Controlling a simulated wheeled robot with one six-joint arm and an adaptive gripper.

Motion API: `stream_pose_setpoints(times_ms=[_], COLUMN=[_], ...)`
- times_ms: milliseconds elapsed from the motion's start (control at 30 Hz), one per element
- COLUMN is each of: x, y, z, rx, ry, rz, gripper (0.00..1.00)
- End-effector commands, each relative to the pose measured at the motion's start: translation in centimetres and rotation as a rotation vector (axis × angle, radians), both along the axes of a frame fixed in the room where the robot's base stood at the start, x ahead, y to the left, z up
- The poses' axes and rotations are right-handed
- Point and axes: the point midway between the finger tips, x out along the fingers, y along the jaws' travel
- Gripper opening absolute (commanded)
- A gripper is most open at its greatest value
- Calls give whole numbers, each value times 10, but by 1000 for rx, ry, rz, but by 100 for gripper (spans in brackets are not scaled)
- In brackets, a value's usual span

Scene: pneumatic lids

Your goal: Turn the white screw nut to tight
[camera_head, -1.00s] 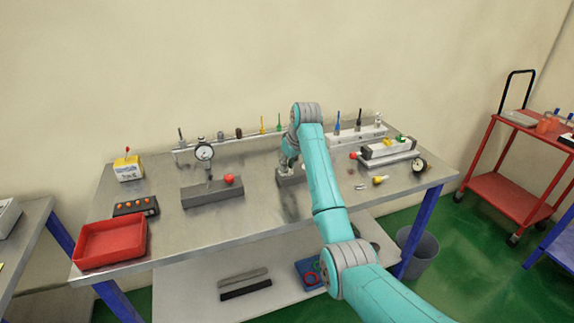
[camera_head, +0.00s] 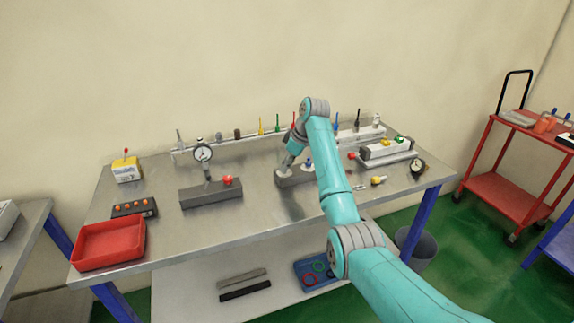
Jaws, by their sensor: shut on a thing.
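My gripper (camera_head: 284,168) is at the left end of a small grey block (camera_head: 297,179) near the middle of the bench, pointing down and tilted to the left. It is shut on a small pale piece at the block's top, which looks like the white screw nut; the fingers mostly hide it, so its turn cannot be read. A blue-topped white piece (camera_head: 308,164) stands on the same block, just right of my gripper.
A red tray (camera_head: 108,242) lies at the front left. A white-and-grey fixture (camera_head: 386,151) is at right. A tool rack runs along the back.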

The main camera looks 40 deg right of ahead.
Motion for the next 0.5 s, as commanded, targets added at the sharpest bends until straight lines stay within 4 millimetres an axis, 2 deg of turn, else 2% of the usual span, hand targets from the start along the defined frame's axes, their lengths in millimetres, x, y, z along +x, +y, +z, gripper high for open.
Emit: stream_pose_setpoints(times_ms=[333,367,433,467,500], x=[0,0,0,0,0], y=[0,0,0,0,0], z=[0,0,0,0,0], rx=[-1,-1,-1,-1,-1], ry=[-1,-1,-1,-1,0], rz=[3,3,3,3,2], gripper=[0,28,46,51,51])
